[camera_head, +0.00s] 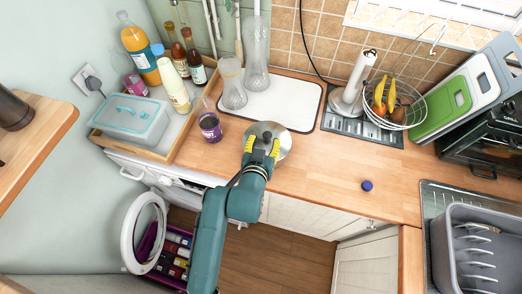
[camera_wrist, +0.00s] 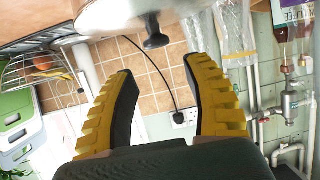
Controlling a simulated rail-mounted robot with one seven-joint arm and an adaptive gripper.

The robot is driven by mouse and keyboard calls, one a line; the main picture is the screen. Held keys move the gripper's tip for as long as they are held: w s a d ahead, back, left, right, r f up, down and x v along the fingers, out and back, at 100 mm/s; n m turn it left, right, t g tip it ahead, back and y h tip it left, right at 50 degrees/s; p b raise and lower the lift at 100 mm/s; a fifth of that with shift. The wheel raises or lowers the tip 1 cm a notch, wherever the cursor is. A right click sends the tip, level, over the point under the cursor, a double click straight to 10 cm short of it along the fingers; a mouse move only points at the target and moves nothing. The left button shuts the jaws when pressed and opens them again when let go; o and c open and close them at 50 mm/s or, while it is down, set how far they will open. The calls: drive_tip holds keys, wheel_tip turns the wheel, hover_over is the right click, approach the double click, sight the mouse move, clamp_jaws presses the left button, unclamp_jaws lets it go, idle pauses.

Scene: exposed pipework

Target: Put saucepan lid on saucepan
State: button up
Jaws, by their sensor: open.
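A round silver saucepan lid (camera_head: 277,133) is at the front part of the wooden counter, partly covered by my gripper (camera_head: 262,149). In the wrist view, which is upside down, the lid (camera_wrist: 105,14) shows at the top edge with its black knob (camera_wrist: 155,36). My gripper (camera_wrist: 158,66) is open, with its yellow-backed fingers spread. The knob lies just beyond the fingertips, between their lines, and the gripper holds nothing. What lies under the lid is hidden. I cannot make out a separate saucepan in either view.
A dark labelled jar (camera_head: 210,127) stands left of the lid. Behind are a white mat (camera_head: 290,107) and glass vases (camera_head: 232,88). A wire fruit basket (camera_head: 405,108) and paper-roll holder (camera_head: 350,95) stand right. The counter around a blue cap (camera_head: 367,186) is mostly clear.

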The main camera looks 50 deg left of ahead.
drive_tip(key=v, duration=0.6)
drive_tip(key=shift+s+d+r, duration=0.2)
drive_tip(key=shift+s+r, duration=0.05)
drive_tip(key=shift+r, duration=0.05)
drive_tip(key=w+d+r+m+t+h, duration=0.1)
drive_tip(key=w+d+r+m+t, duration=0.2)
drive_tip(key=d+r, duration=0.6)
drive_tip(key=w+d+r+m+t+h, duration=0.1)
drive_tip(key=w+d+r+t+h, duration=0.15)
drive_tip(key=w+d+r, duration=0.65)
drive_tip(key=s+d+r+m+t+h, duration=0.1)
drive_tip(key=s+d+r+t, duration=0.1)
drive_tip(key=r, duration=0.4)
drive_tip(key=s+d+r+m+t+h, duration=0.1)
drive_tip(key=s+d+r+h, duration=0.1)
drive_tip(key=s+d+r, duration=0.3)
drive_tip(key=s+d+r+m+t+h, duration=0.1)
drive_tip(key=s+d+r+t+h, duration=0.1)
drive_tip(key=d+r, duration=0.4)
wheel_tip(320, 180, up, 3)
drive_tip(key=shift+s+r+t, duration=0.15)
drive_tip(key=shift+s+t, duration=0.2)
drive_tip(key=shift+s, duration=0.4)
